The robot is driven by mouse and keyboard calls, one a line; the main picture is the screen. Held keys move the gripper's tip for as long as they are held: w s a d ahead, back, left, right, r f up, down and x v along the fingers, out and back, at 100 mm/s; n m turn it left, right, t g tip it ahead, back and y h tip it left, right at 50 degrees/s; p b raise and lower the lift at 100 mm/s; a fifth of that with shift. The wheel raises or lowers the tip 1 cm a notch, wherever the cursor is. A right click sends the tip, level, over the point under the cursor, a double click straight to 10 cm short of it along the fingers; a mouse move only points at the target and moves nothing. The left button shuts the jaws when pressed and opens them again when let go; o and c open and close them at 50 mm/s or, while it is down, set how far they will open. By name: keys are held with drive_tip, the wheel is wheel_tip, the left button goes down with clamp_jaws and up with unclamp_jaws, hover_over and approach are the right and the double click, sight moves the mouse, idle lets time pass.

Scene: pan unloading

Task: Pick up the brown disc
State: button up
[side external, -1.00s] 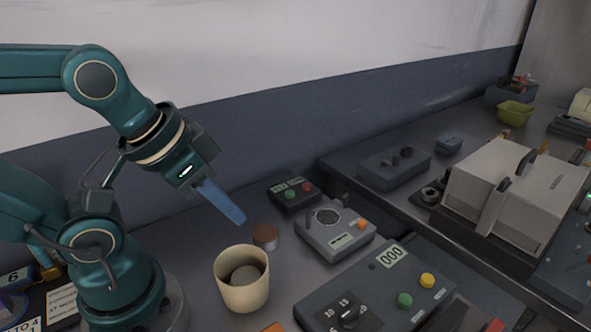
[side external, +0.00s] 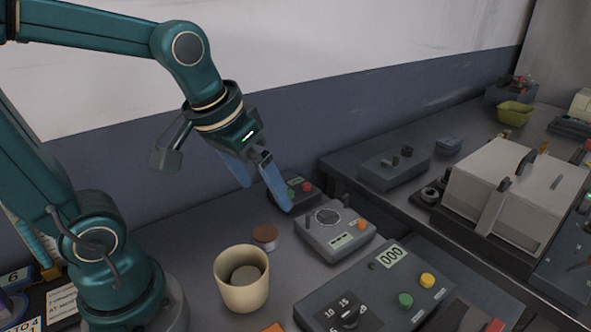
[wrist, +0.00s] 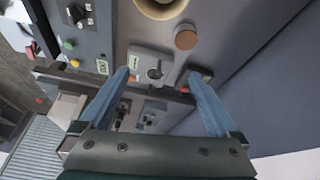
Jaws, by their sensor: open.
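The brown disc (side external: 265,234) lies on the grey bench, behind and a little right of a cream cup (side external: 244,278). It has a brown top and a lighter grey side. In the wrist view the brown disc (wrist: 186,38) is past the fingertips, near the cup's rim (wrist: 162,8). My gripper (side external: 268,198) is open and empty, with two blue fingers apart, raised above the bench near the disc. The wrist view shows both blue fingers of my gripper (wrist: 158,76) spread, with nothing between them. Inside the cup sits a dark round thing (side external: 245,276).
A grey box with a dial (side external: 334,232) stands right of the disc, and a small dark button box (side external: 293,190) behind it. A larger control panel (side external: 375,290) lies in front right. Bare bench (side external: 205,235) lies left of the disc.

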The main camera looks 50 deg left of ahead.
drive_tip(key=w+a+f+n+g, duration=0.2)
drive_tip(key=w+a+f, duration=0.1)
drive_tip(key=w+f, duration=0.15)
drive_tip(key=g, duration=0.2)
hover_over(265, 232)
drive_tip(key=shift+n, duration=0.4)
drive_tip(key=f, duration=0.4)
drive_tip(key=shift+w+d+f, duration=0.2)
drive_tip(key=shift+d+f, duration=0.05)
drive_tip(key=shift+s+a+f, duration=0.15)
drive_tip(key=shift+s+f, duration=0.1)
drive_tip(key=shift+f, duration=2.8)
drive_tip(key=shift+c, duration=0.4)
clamp_jaws()
